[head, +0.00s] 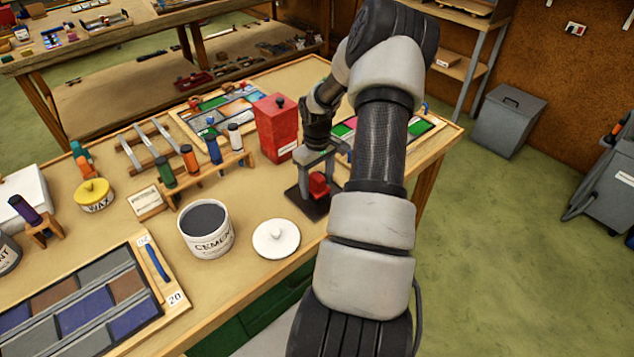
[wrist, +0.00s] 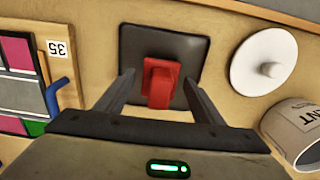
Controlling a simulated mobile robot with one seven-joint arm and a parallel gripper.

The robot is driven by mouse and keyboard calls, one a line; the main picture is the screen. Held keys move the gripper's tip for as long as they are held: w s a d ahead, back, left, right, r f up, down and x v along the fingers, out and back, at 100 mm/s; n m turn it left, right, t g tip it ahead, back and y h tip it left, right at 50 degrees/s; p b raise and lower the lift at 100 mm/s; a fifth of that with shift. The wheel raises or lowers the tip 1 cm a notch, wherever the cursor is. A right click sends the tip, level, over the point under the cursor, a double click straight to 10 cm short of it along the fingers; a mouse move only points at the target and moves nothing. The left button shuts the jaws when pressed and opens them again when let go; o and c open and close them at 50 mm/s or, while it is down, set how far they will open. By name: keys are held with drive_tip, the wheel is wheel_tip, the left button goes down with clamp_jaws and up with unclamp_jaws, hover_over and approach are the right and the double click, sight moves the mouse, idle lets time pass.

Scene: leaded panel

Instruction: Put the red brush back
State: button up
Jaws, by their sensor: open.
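A red block-like piece, which looks like the red brush's handle (head: 319,187), stands on a dark square plate (head: 297,198) on the bench. In the wrist view the red brush (wrist: 160,84) is between the fingers, over the dark plate (wrist: 190,50). My gripper (head: 316,176) is open and points down, one finger on each side of the red handle, with gaps visible. The brush's lower part is hidden. A wooden rack (head: 222,170) to the left holds green, orange, blue and white-topped brushes.
A red tin (head: 277,128) stands close behind my gripper. A white lid (head: 276,239) and a cement tub (head: 206,230) are in front. Bare bench shows between the rack and lid.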

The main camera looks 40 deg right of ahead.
wheel_tip(320, 180, up, 18)
drive_tip(key=b, duration=0.1)
drive_tip(key=shift+w+d+f, duration=0.25)
drive_tip(key=shift+d, duration=0.05)
